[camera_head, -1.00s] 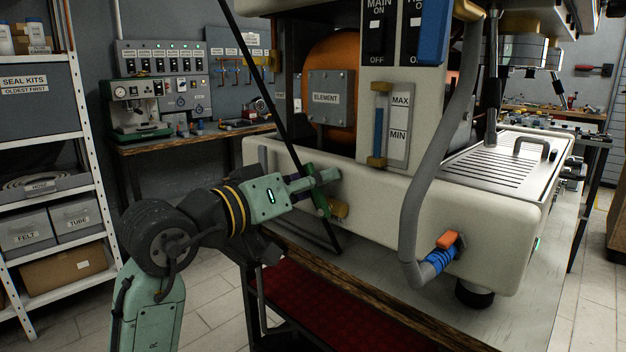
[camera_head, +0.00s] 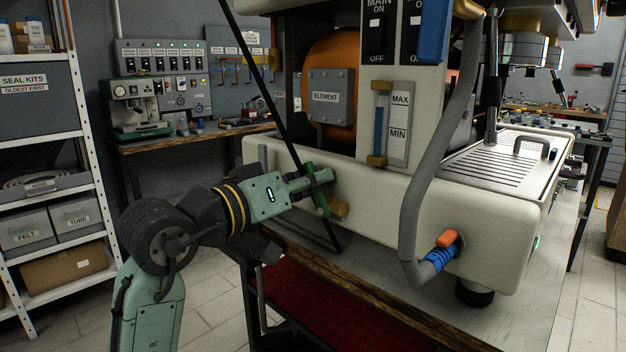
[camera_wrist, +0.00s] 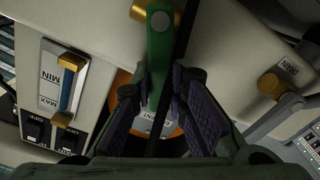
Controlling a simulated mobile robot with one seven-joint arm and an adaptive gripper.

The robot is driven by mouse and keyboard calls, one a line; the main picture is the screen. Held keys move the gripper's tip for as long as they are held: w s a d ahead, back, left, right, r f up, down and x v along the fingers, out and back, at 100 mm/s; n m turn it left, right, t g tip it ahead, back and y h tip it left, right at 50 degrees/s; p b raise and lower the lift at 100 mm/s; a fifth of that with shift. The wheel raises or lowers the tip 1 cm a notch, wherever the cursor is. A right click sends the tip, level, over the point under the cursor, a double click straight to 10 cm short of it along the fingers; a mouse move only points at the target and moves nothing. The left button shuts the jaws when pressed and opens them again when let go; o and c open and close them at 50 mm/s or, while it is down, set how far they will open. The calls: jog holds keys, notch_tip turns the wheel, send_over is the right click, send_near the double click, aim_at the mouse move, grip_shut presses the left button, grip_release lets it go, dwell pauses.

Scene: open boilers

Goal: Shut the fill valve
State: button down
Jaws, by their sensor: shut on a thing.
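A green lever (camera_head: 319,201) with a brass fitting (camera_head: 338,209) sits low on the cream machine's front left; no label on it is readable, so I cannot confirm that it is the fill valve. My gripper (camera_head: 318,182) is at this lever. In the wrist view, the green lever (camera_wrist: 160,45) runs from its round pivot down between my purple-padded fingers (camera_wrist: 163,105). My gripper is shut on the lever. The fingers partly hide its lower end, and a thin dark rod passes close beside it.
A sight gauge marked MAX and MIN (camera_head: 398,125) is above right. A grey hose (camera_head: 412,215) ends at an orange-handled fitting (camera_head: 447,238). A brass fitting by a DRAIN label (camera_wrist: 289,66) shows in the wrist view. The slanted dark rod (camera_head: 283,120) crosses near my gripper.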

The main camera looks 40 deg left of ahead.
jog(key=shift+d+m, duration=0.15)
jog(key=shift+m, duration=0.15)
jog(key=shift+s+d+r+m+b, duration=0.1)
jog(key=shift+d+m+b, duration=0.3)
jog(key=shift+m, duration=0.45)
jog(key=shift+w+d+r+m+b, duration=0.1)
jog(key=shift+d+m+b, duration=0.15)
jog(key=shift+m+b, duration=0.45)
jog(key=shift+s+d+r+m+b, duration=0.1)
jog(key=shift+d+m+b, duration=0.25)
jog(key=shift+m, duration=0.6)
jog(key=c, duration=1.6)
grip_release()
jog(key=shift+o, duration=0.2)
jog(key=s, duration=1.2)
jog(key=shift+a, duration=0.4)
